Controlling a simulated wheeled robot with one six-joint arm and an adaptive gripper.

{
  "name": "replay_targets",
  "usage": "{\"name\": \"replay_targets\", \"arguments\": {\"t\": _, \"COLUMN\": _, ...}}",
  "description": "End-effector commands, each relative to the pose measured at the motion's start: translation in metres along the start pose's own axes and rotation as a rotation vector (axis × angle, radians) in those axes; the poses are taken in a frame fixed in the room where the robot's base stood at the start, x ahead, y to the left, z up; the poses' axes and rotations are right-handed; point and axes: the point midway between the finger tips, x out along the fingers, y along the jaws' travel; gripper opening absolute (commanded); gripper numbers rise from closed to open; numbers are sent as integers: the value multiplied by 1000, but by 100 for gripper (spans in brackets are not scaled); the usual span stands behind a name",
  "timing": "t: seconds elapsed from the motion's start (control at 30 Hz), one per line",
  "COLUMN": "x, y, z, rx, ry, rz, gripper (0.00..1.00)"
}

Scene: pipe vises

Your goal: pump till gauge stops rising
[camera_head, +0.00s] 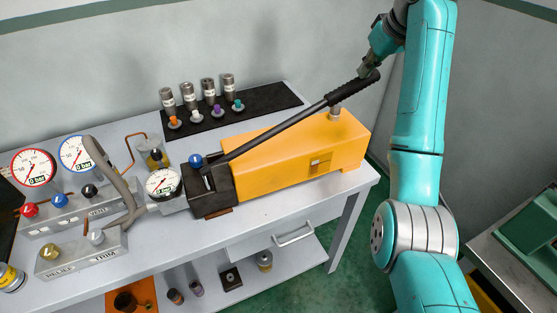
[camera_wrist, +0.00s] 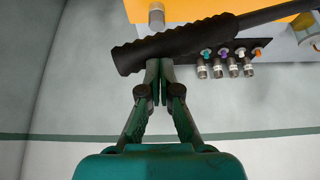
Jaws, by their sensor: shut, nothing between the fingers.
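The hand pump has a yellow body (camera_head: 300,150) and a dark head block (camera_head: 211,192) on the bench. Its black lever (camera_head: 275,130) slants up to the right from the head and ends in a ribbed grip (camera_head: 355,91). The grip also crosses the wrist view (camera_wrist: 175,42). My gripper (camera_head: 366,73) is shut and empty at the grip's end; its closed fingertips (camera_wrist: 159,64) meet the grip's edge in the wrist view. I cannot tell whether they touch. A white dial gauge (camera_head: 163,182) sits left of the head; its reading is too small to make out.
A red-rimmed gauge (camera_head: 33,167) and a blue-rimmed gauge (camera_head: 76,153) at left both show 0 bar. Valve blocks with coloured knobs (camera_head: 97,237) stand in front. Several metal cylinders on a black mat (camera_head: 262,101) are behind the pump. A drawer handle (camera_head: 294,236) juts from the bench front.

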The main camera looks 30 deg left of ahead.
Motion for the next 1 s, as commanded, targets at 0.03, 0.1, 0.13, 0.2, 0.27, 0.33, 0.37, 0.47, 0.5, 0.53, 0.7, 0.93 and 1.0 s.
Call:
{"name": "replay_targets", "arguments": {"t": 0.03, "x": 3, "y": 1, "z": 2, "rx": 1, "ry": -1, "rz": -1, "gripper": 0}}
{"name": "replay_targets", "arguments": {"t": 0.1, "x": 8, "y": 2, "z": 4, "rx": 1, "ry": -2, "rz": -1, "gripper": 0}}
{"name": "replay_targets", "arguments": {"t": 0.13, "x": 10, "y": 3, "z": 5, "rx": 1, "ry": -2, "rz": -1, "gripper": 0}}
{"name": "replay_targets", "arguments": {"t": 0.2, "x": 14, "y": 4, "z": 8, "rx": 1, "ry": -3, "rz": -2, "gripper": 0}}
{"name": "replay_targets", "arguments": {"t": 0.27, "x": 18, "y": 5, "z": 10, "rx": 1, "ry": -3, "rz": -1, "gripper": 0}}
{"name": "replay_targets", "arguments": {"t": 0.33, "x": 22, "y": 7, "z": 12, "rx": 1, "ry": -2, "rz": -1, "gripper": 0}}
{"name": "replay_targets", "arguments": {"t": 0.37, "x": 24, "y": 7, "z": 14, "rx": 1, "ry": -2, "rz": -1, "gripper": 0}}
{"name": "replay_targets", "arguments": {"t": 0.47, "x": 31, "y": 9, "z": 17, "rx": 1, "ry": -2, "rz": -1, "gripper": 0}}
{"name": "replay_targets", "arguments": {"t": 0.5, "x": 34, "y": 10, "z": 19, "rx": 1, "ry": -2, "rz": -1, "gripper": 0}}
{"name": "replay_targets", "arguments": {"t": 0.53, "x": 36, "y": 11, "z": 20, "rx": 1, "ry": -3, "rz": -1, "gripper": 0}}
{"name": "replay_targets", "arguments": {"t": 0.7, "x": 44, "y": 14, "z": 25, "rx": 1, "ry": -2, "rz": -1, "gripper": 0}}
{"name": "replay_targets", "arguments": {"t": 0.93, "x": 46, "y": 14, "z": 25, "rx": 0, "ry": -1, "rz": 0, "gripper": 0}}
{"name": "replay_targets", "arguments": {"t": 1.0, "x": 46, "y": 14, "z": 25, "rx": 1, "ry": -2, "rz": -1, "gripper": 0}}
